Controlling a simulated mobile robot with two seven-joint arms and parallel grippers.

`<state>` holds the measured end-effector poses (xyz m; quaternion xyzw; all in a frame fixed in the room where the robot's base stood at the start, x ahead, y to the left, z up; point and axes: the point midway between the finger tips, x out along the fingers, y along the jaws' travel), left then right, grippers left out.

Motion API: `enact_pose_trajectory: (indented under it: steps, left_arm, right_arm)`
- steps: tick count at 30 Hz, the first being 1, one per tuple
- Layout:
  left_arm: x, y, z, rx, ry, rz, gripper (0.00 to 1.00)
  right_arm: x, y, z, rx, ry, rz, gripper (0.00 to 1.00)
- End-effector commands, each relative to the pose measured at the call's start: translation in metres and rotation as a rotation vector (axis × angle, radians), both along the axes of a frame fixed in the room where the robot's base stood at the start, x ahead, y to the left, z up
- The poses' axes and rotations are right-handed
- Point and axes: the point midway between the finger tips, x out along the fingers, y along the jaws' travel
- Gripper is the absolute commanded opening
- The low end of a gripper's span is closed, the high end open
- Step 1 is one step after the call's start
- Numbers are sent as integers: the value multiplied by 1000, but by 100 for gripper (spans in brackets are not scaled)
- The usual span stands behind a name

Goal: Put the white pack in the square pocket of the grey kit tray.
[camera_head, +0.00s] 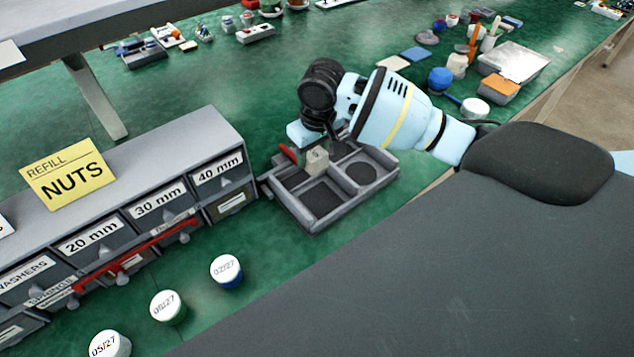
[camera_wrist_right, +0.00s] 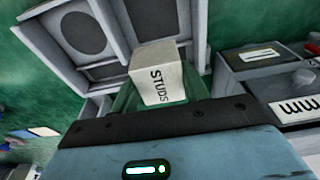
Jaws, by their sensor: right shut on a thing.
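The white pack (camera_head: 317,160), a small box, is held in my right gripper (camera_head: 314,151) over the grey kit tray (camera_head: 372,189). In the right wrist view the pack (camera_wrist_right: 157,78) shows the word STUDS and sits between the fingers. The tray (camera_wrist_right: 52,72) lies beyond it. In the head view the square pocket (camera_head: 322,199) is in front of the pack, with a dark floor. A pocket with a round recess (camera_head: 361,173) is to its right. I cannot tell the exact height of the pack above the tray. My left gripper is not in view.
A grey drawer cabinet (camera_head: 234,137) with size labels stands close to the left of the tray. Several white-lidded pots, one of them blue (camera_head: 227,272), stand in front. Loose items and a clear-lidded box (camera_head: 515,62) lie farther back on the green bench.

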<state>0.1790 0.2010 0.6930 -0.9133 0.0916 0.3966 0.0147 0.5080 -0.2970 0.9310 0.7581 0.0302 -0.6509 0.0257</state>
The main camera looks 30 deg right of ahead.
Motion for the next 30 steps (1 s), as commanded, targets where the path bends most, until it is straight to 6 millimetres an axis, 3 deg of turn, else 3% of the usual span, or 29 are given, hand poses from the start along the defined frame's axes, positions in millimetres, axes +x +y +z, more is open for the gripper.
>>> enact_pose_trajectory:
  steps: [9,17,25,30]
  left_arm:
    - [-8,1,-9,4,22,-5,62]
    - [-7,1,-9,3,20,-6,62]
    - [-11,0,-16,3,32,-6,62]
    - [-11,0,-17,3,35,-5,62]
  right_arm:
    - [-1,0,-45,-2,5,-1,21]
    - [-1,0,-51,-1,0,0,21]
    - [-2,0,-91,-2,4,0,21]
    - [-1,0,-100,-2,0,-1,21]
